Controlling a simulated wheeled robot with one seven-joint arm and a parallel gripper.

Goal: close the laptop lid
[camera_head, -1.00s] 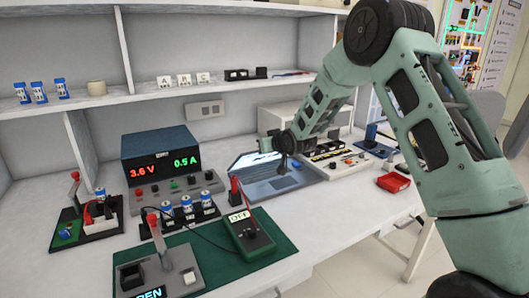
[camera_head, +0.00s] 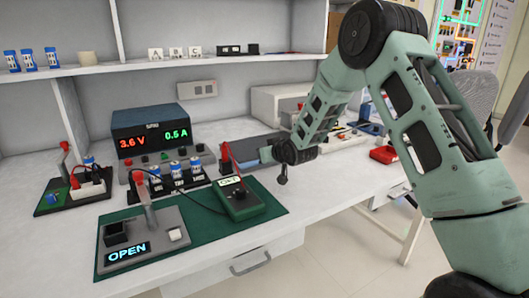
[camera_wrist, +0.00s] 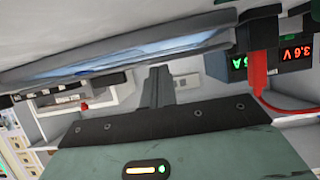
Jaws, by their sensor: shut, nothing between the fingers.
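The laptop (camera_head: 240,148) is a grey slab on the bench behind the meter, partly hidden by my arm in the head view. In the wrist view, which is upside down, the laptop (camera_wrist: 190,44) shows nearly edge-on as a long grey strip with a pale blue screen glow. The lid's angle cannot be judged. My gripper (camera_head: 282,179) is in front of the laptop, pointing down over the bench's front part. In the wrist view my gripper (camera_wrist: 157,72) is shut and empty, with its tips near the laptop's edge; contact cannot be told.
A green multimeter (camera_head: 240,200) with a red probe stands left of my gripper. A power supply (camera_head: 152,137) reading 3.6 V and a battery holder (camera_head: 177,183) stand further left. A red box (camera_head: 383,154) lies right. Bare bench top (camera_head: 318,189) is right of the gripper.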

